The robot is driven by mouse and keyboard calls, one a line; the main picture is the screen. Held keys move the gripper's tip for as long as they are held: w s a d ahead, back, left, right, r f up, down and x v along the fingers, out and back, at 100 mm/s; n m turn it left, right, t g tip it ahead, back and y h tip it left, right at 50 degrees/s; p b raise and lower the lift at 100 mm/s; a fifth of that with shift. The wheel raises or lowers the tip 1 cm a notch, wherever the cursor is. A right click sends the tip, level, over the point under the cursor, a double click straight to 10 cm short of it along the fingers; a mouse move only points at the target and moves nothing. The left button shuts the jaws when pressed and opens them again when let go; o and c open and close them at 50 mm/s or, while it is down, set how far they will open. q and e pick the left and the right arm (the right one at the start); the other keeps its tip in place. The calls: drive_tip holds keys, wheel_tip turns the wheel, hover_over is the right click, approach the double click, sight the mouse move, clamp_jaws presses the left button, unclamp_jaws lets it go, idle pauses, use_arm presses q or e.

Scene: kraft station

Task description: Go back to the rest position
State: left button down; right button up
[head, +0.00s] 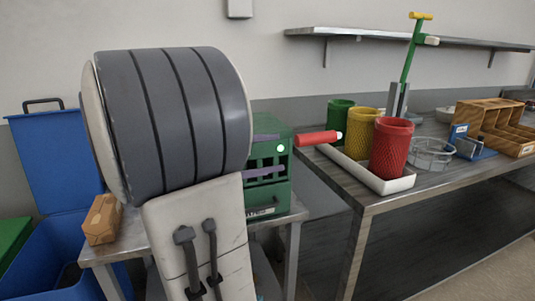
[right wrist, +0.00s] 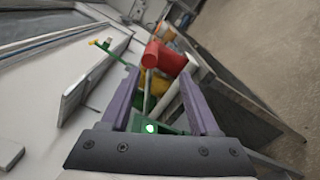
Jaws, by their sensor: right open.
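My right gripper (head: 281,154) has two purple fingers set apart, in front of a green box with a lit lamp (head: 284,188). It is open, with nothing seen between its fingers. The right wrist view also shows its spread fingers (right wrist: 158,78), with the red cup (right wrist: 165,57) and yellow cup (right wrist: 155,84) beyond them. My own large grey arm link hides part of the gripper and the box in the head view. My left gripper is not in view.
A small table (head: 105,252) holds the green box and a brown block (head: 102,219). A blue bin (head: 58,160) stands left.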

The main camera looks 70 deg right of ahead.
idle(0.5)
drive_tip(key=w+a+f+n+t+y, duration=0.2)
drive_tip(key=w+a+f+n+t, duration=0.25)
drive_tip(key=a+f, duration=0.4)
drive_tip(key=w+a+f+n+t+y, duration=0.2)
drive_tip(key=w+a+f+n+t, duration=0.1)
drive_tip(key=w+a+f+t, duration=0.45)
drive_tip(key=s+a+f+n+t+y, duration=0.1)
drive_tip(key=a+f+n+y, duration=0.35)
drive_tip(key=a, duration=1.15)
drive_tip(key=s+a+f+y, duration=0.1)
drive_tip(key=s+a+y, duration=0.1)
drive_tip(key=a, duration=0.4)
drive_tip(key=s+a+f+y, duration=0.2)
drive_tip(key=a+y, duration=0.1)
drive_tip(key=a, duration=0.3)
wheel_tip(320, 180, up, 16)
drive_tip(key=p, duration=1.5)
drive_tip(key=shift+t+h+p, duration=0.3)
drive_tip(key=shift+h+p, duration=0.05)
drive_tip(key=shift+d+f, duration=0.1)
